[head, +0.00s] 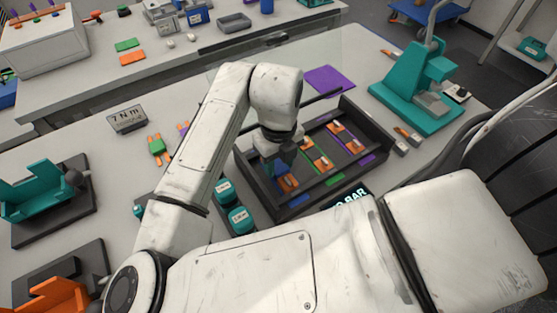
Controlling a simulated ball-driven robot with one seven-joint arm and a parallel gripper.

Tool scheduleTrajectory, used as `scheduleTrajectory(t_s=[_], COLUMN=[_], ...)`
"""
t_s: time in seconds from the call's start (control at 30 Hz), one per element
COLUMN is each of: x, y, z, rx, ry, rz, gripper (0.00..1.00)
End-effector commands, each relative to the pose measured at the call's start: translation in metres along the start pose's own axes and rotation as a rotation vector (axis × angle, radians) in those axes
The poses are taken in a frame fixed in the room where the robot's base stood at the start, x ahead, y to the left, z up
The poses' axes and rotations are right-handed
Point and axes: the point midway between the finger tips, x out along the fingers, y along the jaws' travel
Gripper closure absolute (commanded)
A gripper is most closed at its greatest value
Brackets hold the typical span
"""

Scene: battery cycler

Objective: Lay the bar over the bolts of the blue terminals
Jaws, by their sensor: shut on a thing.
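A dark open tray (256,187) on the bench holds rows of coloured strips and copper-coloured parts. The blue parts (297,199) are at its left end, partly hidden by my gripper. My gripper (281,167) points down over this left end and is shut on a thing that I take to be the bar. The bar itself is mostly hidden behind the fingers and cannot be made out clearly. A copper-coloured piece (288,183) shows just below the fingertips. I cannot tell whether it touches the held thing, and the bolts there are too small to tell.
Copper and green parts (316,157) fill the tray's middle. Two teal-topped units (239,220) stand at its left front. A teal press (415,90) stands right. A torque sign (127,118), a green-and-copper part (157,147) and a teal fixture (42,190) are left. A purple mat (330,79) lies behind.

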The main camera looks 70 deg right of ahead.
Motion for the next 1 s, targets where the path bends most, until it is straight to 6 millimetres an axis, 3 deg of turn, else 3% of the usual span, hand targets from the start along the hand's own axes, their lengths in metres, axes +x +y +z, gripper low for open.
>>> scheduleTrajectory(t_s=[0.7, 0.73, 1.0], x=[0.0065, 0.0065, 0.0066], y=[0.0002, 0.0002, 0.0003], z=[0.0002, 0.0002, 0.0002], rx=[0.000, 0.000, 0.000], ry=[0.000, 0.000, 0.000], rz=[0.000, 0.000, 0.000], gripper=[0.94, 0.58, 0.32])
